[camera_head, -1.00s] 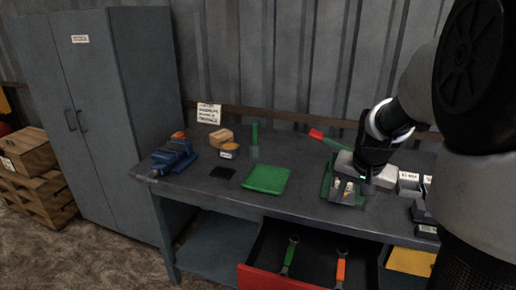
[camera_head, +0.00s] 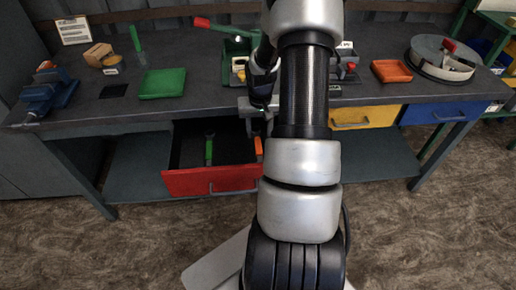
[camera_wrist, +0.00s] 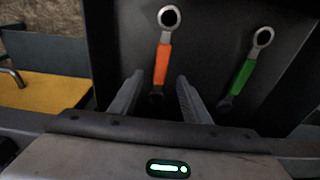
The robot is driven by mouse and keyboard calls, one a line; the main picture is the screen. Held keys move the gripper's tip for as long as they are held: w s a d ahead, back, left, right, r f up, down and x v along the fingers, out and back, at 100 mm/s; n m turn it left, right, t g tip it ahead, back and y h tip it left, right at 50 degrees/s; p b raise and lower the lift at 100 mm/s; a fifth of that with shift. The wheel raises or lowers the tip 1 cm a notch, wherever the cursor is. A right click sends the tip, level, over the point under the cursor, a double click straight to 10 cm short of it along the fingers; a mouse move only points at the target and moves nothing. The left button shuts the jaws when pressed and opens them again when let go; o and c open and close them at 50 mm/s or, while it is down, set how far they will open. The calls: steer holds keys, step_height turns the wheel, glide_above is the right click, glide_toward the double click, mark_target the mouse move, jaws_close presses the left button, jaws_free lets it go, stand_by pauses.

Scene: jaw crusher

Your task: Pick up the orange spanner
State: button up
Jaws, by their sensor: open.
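The orange spanner (camera_wrist: 161,65) lies in the open drawer, its ring end away from my gripper (camera_wrist: 160,77) in the wrist view. My gripper is open, its two fingers either side of the orange handle in that picture, nothing held. How far the fingertips are above the spanner is unclear. In the head view my gripper (camera_head: 257,124) hangs over the drawer's right side, and only a bit of the orange spanner (camera_head: 258,146) shows, the rest hidden by my arm. The open drawer has a red front (camera_head: 205,182) and dark inside.
A green spanner (camera_wrist: 243,75) lies to the right of the orange one in the wrist view. The workbench (camera_head: 115,105) carries a blue vice (camera_head: 48,95), a green tray (camera_head: 162,84) and an orange tray (camera_head: 391,71). A closed yellow drawer (camera_head: 365,117) is right of the red one.

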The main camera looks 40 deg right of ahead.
mark_target(258, 145)
steer(key=f, duration=0.3)
steer(key=f+b, duration=0.1)
steer(key=f, duration=0.2)
steer(key=shift+w+f, duration=0.2)
steer(key=shift+f, duration=0.1)
jaws_close()
steer(key=shift+r, duration=0.15)
